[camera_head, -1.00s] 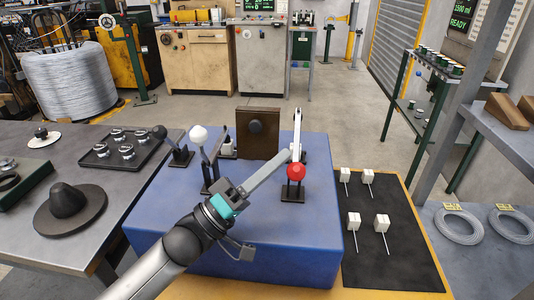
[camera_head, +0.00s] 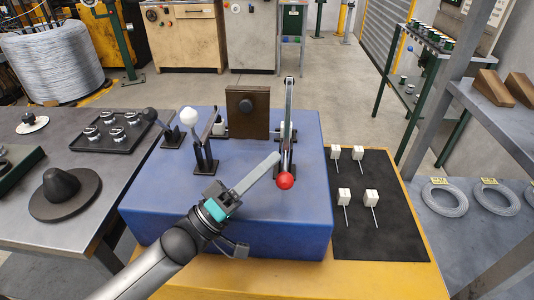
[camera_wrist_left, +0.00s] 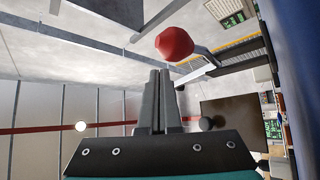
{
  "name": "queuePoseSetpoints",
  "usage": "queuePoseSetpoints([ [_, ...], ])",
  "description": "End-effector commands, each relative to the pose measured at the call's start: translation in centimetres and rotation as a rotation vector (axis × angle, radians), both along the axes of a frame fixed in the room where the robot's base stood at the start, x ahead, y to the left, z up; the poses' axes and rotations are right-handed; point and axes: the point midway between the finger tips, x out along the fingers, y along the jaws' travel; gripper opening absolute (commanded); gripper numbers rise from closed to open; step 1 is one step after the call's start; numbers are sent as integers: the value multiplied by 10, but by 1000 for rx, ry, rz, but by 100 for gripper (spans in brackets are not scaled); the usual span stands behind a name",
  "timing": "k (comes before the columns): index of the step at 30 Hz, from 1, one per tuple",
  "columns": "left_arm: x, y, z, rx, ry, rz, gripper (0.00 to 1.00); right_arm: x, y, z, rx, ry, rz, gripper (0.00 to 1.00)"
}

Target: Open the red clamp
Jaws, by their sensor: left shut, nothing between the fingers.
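The red clamp's red ball knob (camera_head: 285,180) is at the near end of its lever, low over the front of the blue block. Its long grey arm (camera_head: 289,110) stands up behind the knob. My left gripper (camera_head: 277,157) is shut and empty, its fingertips just up and left of the knob in the head view. In the left wrist view the shut fingers (camera_wrist_left: 160,74) point at the red knob (camera_wrist_left: 174,44), which is just beyond the tips. I cannot tell whether they touch. My right gripper is not in view.
A white-knobbed clamp (camera_head: 189,116) stands left on the blue block (camera_head: 160,205), with a black-knobbed clamp (camera_head: 150,115) beyond it. A brown plate (camera_head: 247,128) stands at the back. Several white blocks with pins lie on a black mat (camera_head: 385,240) at right.

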Motion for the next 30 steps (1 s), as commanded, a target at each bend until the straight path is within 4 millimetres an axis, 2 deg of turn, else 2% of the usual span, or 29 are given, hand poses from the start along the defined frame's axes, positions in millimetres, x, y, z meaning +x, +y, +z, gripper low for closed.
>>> queuePoseSetpoints([
  [14, -4, 5, -4, 2, 1, 0, 0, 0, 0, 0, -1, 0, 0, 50],
  [17, -11, 15, -12, 3, 4, 0, 0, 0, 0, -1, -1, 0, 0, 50],
  [30, -65, 85, -61, 4, 4, 1, 0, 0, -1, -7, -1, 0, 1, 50],
])
